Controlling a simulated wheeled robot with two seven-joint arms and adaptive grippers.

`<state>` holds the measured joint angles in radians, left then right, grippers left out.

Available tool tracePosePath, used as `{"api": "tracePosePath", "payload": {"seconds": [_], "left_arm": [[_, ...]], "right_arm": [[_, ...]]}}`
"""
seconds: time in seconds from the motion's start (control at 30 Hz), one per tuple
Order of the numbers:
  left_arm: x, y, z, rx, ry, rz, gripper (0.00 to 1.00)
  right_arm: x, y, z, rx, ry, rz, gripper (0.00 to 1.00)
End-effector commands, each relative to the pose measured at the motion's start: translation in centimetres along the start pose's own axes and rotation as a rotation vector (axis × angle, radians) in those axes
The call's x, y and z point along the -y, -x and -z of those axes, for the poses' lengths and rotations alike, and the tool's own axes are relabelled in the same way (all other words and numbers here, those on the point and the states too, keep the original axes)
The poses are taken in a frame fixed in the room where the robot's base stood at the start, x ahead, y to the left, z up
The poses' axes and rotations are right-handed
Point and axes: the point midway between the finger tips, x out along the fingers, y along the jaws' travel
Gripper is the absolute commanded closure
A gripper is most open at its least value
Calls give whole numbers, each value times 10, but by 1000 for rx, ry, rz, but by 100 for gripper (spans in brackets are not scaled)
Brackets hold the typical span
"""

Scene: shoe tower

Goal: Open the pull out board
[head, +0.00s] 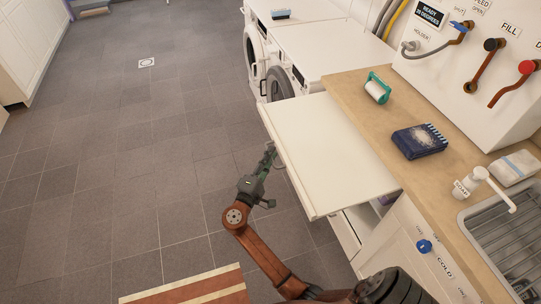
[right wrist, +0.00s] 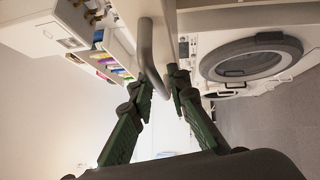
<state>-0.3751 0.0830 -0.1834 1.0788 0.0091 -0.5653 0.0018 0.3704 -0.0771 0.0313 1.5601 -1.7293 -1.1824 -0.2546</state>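The pull out board (head: 325,150) is a flat white panel. It sticks out well to the left from under the wooden counter, level over the floor. My right gripper (head: 269,155) is at the board's left outer edge in the head view. In the right wrist view its green fingers (right wrist: 160,82) converge on a grey bar handle (right wrist: 147,45), one on each side. They look shut on it, though exact contact is hard to see. My left gripper is not in view.
The wooden counter (head: 350,95) carries a green-framed roll (head: 378,88), a dark blue packet (head: 419,141) and a soap bottle (head: 470,182), beside a sink (head: 505,245). White washing machines (head: 310,50) stand beyond the board.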

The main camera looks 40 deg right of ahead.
Motion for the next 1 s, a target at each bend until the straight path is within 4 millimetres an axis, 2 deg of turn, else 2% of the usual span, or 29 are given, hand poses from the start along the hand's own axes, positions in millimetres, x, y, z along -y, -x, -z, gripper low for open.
{"api": "tracePosePath", "payload": {"seconds": [0.27,0.7,1.0], "left_arm": [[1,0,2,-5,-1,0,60],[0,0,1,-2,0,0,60],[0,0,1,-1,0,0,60]], "right_arm": [[0,4,0,-1,0,1,84],[1,67,0,0,0,2,84],[0,76,0,0,0,-1,84]]}}
